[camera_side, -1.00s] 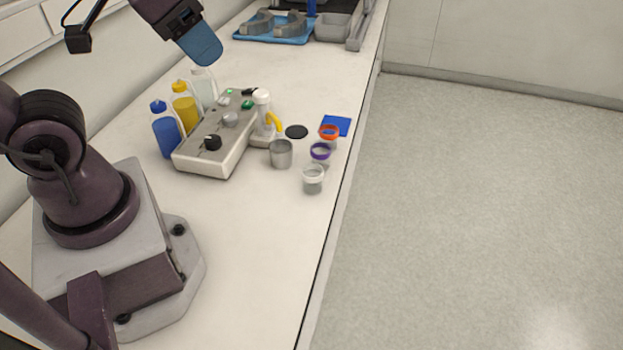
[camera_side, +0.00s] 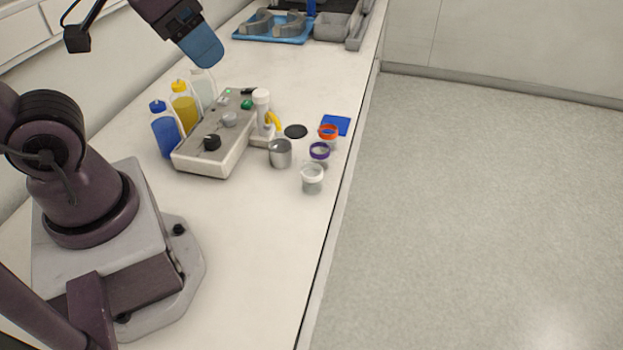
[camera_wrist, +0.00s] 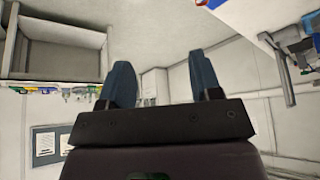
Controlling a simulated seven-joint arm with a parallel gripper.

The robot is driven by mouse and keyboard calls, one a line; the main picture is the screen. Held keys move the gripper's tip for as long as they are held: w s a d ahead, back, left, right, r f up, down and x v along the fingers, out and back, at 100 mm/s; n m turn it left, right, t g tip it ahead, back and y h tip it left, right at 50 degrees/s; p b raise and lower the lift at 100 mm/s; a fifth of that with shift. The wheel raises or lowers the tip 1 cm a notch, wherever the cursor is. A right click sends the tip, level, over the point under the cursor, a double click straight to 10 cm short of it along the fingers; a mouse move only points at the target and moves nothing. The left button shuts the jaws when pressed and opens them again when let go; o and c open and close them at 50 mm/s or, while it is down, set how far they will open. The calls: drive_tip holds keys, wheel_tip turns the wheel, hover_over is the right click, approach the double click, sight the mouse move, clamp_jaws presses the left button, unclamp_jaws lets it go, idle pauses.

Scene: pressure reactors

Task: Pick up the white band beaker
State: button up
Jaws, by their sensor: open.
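The white band beaker (camera_side: 312,178) stands upright near the bench's right edge in the side view, the nearest of three banded beakers. The purple band beaker (camera_side: 319,153) stands just behind it, and the orange band beaker (camera_side: 328,133) behind that. My gripper (camera_side: 211,52) is high at the upper left, well apart from the beakers. In the wrist view my gripper (camera_wrist: 165,84) has its two blue fingers spread with nothing between them. No beaker shows in the wrist view.
A grey metal cup (camera_side: 280,154) stands left of the beakers, beside the control box (camera_side: 215,140). A blue square (camera_side: 336,124) and black disc (camera_side: 296,131) lie nearby. The front bench is clear.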

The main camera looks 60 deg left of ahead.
wheel_tip(320, 180, down, 4)
drive_tip(key=w+g, duration=0.2)
drive_tip(key=m+g, duration=0.4)
drive_tip(key=m, duration=0.9)
hover_over(314, 177)
drive_tip(key=w+a, duration=0.1)
wheel_tip(314, 177, down, 17)
drive_tip(key=f, duration=1.2)
drive_tip(key=shift+a+f, duration=0.25)
drive_tip(key=shift+f, duration=0.15)
drive_tip(key=shift+c, duration=0.2)
drive_tip(key=c, duration=0.6)
